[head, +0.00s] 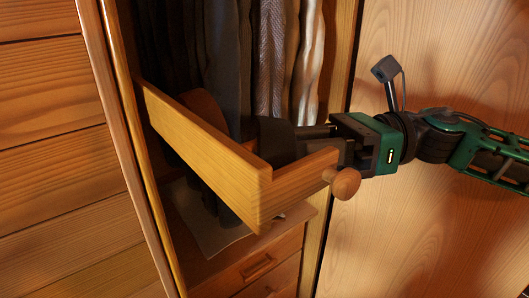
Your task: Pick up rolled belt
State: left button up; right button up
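A dark rolled belt (277,138) stands in a shallow wooden pull-out tray (215,150) inside the wardrobe. A brown rolled belt (206,106) is further back to the left in the same tray, partly hidden by the tray side and hanging clothes. My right gripper (308,135) reaches in from the right over the tray's front corner, its fingers at the right side of the dark belt. The tray front hides the lower part of the fingers and belt, so I cannot tell whether they grip it. My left gripper is out of view.
Dark and grey clothes (285,60) hang right behind the tray. A round wooden knob (344,182) sticks out from the tray front below my gripper. Drawers (262,268) are below. A wooden door panel (410,230) is on the right.

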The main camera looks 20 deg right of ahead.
jog(key=a+p, duration=0.1)
jog(key=a, duration=0.1)
jog(key=a+p, duration=0.1)
jog(key=a, duration=0.1)
jog(key=shift+w+f, duration=0.2)
jog(key=shift+w, duration=0.2)
jog(key=shift+w+a+f, duration=0.1)
jog(key=shift+a+f, duration=0.1)
jog(key=shift+a, duration=0.3)
jog(key=shift+c, duration=0.4)
grip_shut()
